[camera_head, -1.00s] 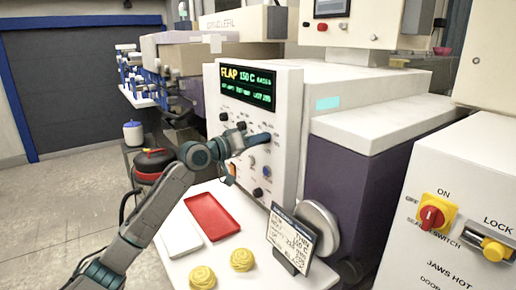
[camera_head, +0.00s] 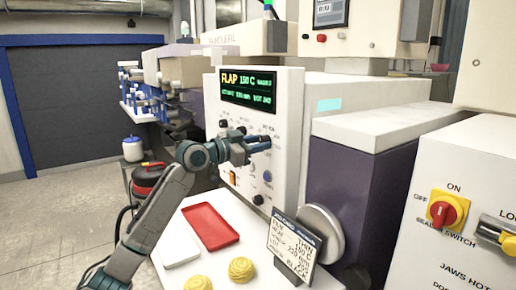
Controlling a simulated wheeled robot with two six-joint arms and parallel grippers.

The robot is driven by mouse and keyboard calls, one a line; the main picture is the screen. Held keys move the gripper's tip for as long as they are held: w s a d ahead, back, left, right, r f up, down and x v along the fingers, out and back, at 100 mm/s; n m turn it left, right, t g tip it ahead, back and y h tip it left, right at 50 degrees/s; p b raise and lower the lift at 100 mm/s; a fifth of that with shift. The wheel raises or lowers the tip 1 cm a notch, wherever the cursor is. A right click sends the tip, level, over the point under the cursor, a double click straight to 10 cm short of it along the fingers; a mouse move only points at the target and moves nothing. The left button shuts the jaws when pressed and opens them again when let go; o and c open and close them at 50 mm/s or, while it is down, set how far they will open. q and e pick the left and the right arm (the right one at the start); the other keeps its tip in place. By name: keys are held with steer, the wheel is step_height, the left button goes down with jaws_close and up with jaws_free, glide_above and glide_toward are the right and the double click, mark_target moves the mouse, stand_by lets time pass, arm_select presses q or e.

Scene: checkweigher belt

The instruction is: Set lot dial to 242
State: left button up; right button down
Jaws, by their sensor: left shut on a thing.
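The white control panel (camera_head: 287,110) faces me, with a dark display (camera_head: 248,88) at its top. The display shows FLAP and 150 C in yellow and green; its lower line ends in a lot figure too blurred to read surely. My left gripper (camera_head: 261,143) is at the middle of the panel, shut on a dial that its fingers mostly hide. This looks like the lot dial, but its label cannot be read. Other knobs, such as a blue one (camera_head: 267,176), sit below. My right gripper is not in view.
A card on a stand (camera_head: 290,246) stands before the panel, near a round pale disc (camera_head: 320,235). A red tray (camera_head: 211,226) and yellow rolled items (camera_head: 241,269) lie on the white table. A cabinet with a red-and-yellow switch (camera_head: 443,212) stands at right.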

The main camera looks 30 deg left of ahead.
arm_select(q)
steer(key=shift+f+m, duration=0.1)
steer(key=shift+m, duration=0.7)
steer(key=shift+b, duration=0.3)
steer(key=o, duration=1)
steer(key=shift+c, duration=0.2)
